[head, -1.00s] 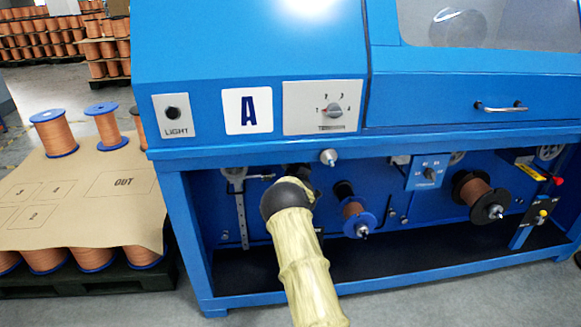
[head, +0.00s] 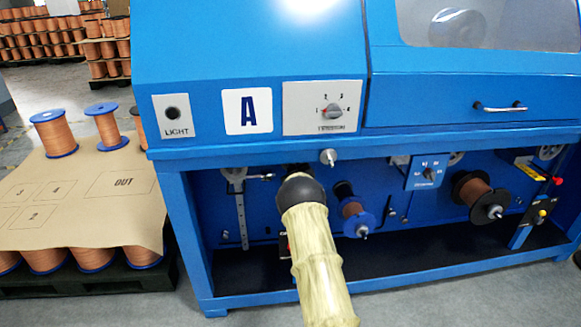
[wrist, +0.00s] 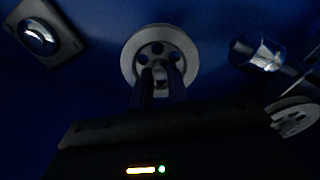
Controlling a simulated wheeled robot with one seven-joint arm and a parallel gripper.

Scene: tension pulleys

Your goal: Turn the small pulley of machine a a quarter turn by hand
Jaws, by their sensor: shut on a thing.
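Machine A (head: 230,75) is a blue cabinet with a white plate marked "A" (head: 247,111). In the wrist view a small pale grey pulley (wrist: 129,57) with round holes stands against the dark blue panel. My gripper (wrist: 161,82) reaches up to its middle, and its two dark fingers are shut on the pulley's central hub. The lower part of the pulley is hidden behind the fingers. In the head view my sleeved arm hides both the gripper and this pulley.
A bright metal stud (wrist: 262,54) and a second grey wheel (wrist: 297,116) lie to the right in the wrist view; a shiny knob (wrist: 38,38) is at upper left. A copper spool (head: 353,212) is right of my arm. Blue-flanged spools (head: 55,133) stand on the left pallet.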

